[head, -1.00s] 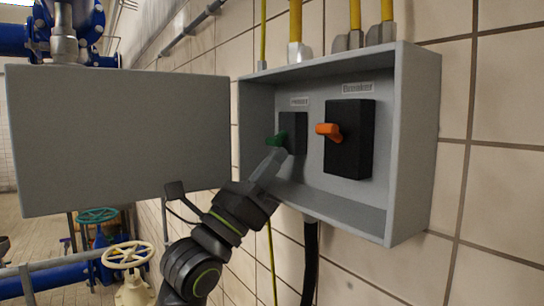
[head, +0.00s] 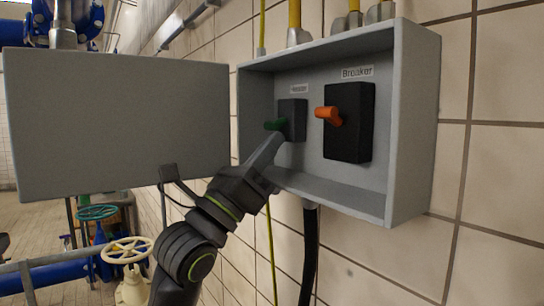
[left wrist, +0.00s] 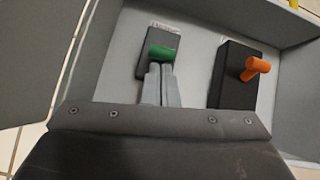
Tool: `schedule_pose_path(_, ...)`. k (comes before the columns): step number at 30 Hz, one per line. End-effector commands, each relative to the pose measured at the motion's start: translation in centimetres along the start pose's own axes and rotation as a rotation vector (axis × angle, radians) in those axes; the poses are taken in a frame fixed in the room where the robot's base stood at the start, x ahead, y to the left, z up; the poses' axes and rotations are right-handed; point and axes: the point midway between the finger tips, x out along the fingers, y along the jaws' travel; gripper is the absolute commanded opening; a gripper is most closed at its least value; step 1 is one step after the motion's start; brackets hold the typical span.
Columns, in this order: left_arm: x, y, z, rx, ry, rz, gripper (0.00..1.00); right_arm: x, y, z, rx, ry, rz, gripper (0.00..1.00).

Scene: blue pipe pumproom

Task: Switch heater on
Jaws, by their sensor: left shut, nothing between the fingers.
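The heater switch is a small dark block (head: 294,118) with a green handle (head: 275,125), under a small label in the open grey box. The green handle also shows in the left wrist view (left wrist: 163,52), lying across the tips of my fingers. My left gripper (head: 275,142) is shut and empty, its fingertips just below the green handle, touching it or very close. In the left wrist view the two fingers (left wrist: 160,78) lie side by side. My right gripper is in no view.
A black breaker block (head: 350,135) with an orange handle (head: 328,115) sits right of the heater switch. The box's grey door (head: 115,125) stands open at left. The box's walls (head: 408,125) and lower lip surround the switches. Yellow pipes (head: 294,22) enter from above.

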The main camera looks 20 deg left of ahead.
Motion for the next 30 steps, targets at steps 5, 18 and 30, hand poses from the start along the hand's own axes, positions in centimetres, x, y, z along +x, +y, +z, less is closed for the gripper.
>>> schedule_pose_path(5, -0.2, -0.2, 0.5, 0.003, -0.002, -0.003, 0.00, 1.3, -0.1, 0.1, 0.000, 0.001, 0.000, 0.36)
schedule_pose_path(18, 0.3, -0.6, 2.8, 0.009, 0.127, 0.023, 0.00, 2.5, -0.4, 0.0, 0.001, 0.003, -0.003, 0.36)
schedule_pose_path(30, 0.2, -0.4, 3.2, 0.007, 0.128, 0.024, 0.00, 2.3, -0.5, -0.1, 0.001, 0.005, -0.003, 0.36)
